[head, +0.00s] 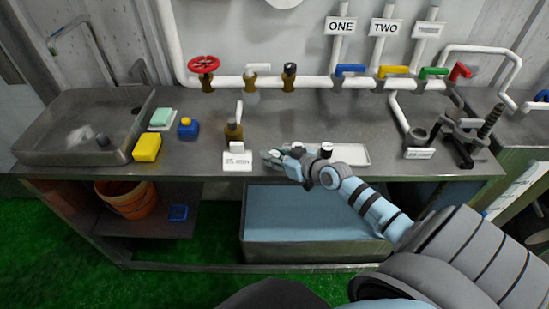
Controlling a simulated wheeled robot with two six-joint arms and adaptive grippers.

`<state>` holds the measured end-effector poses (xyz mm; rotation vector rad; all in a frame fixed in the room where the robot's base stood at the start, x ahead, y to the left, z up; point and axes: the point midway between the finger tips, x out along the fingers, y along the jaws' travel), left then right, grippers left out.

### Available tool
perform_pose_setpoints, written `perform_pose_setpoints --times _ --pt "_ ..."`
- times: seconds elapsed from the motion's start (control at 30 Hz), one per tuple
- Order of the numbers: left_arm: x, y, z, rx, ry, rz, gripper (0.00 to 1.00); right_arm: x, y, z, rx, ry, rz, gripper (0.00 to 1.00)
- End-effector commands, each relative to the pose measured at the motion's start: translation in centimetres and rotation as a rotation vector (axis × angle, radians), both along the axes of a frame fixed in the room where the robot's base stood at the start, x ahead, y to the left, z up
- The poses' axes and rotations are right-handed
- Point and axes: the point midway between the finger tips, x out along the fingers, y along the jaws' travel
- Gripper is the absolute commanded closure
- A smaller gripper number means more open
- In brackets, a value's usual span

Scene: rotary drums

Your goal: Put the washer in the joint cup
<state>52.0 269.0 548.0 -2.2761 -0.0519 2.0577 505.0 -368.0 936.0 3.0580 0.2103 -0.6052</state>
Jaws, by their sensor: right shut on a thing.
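My right gripper (273,157) is over the front of the metal counter, just right of a white label block (237,161). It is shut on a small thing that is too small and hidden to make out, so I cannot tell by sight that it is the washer. A brass upright fitting (233,131) with a pale pipe above it stands behind the label, left of and behind the gripper. A dark grey cup-like piece (417,137) stands at the right behind another label (418,153). I cannot read which is the joint cup. My left gripper is not in view.
A shallow tray (358,154) lies under and behind my right wrist. A yellow sponge (147,148), a blue item (187,128) and a sink (60,140) are at the left. A dark vise-like tool (470,135) stands at the right. Valved pipes run along the back.

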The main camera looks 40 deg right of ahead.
Motion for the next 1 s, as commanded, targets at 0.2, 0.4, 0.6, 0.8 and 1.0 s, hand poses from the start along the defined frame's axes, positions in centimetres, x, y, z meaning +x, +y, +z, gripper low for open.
perform_pose_setpoints --times 0.2,0.4,0.6,0.8,1.0 --pt "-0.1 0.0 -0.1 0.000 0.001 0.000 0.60 0.0 0.0 -0.1 0.000 0.001 0.000 0.94" --pt "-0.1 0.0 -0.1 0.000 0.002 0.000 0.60 -0.1 0.0 -0.1 0.000 0.002 0.000 0.51" --pt "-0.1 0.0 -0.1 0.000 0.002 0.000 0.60 -0.1 -0.1 -0.1 -0.001 0.002 -0.001 0.51" --pt "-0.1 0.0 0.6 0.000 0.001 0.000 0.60 -0.4 -0.1 0.5 -0.003 0.003 0.000 0.51" --pt "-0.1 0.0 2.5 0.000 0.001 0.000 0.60 -3.8 -0.7 2.2 -0.006 0.007 0.001 0.51"
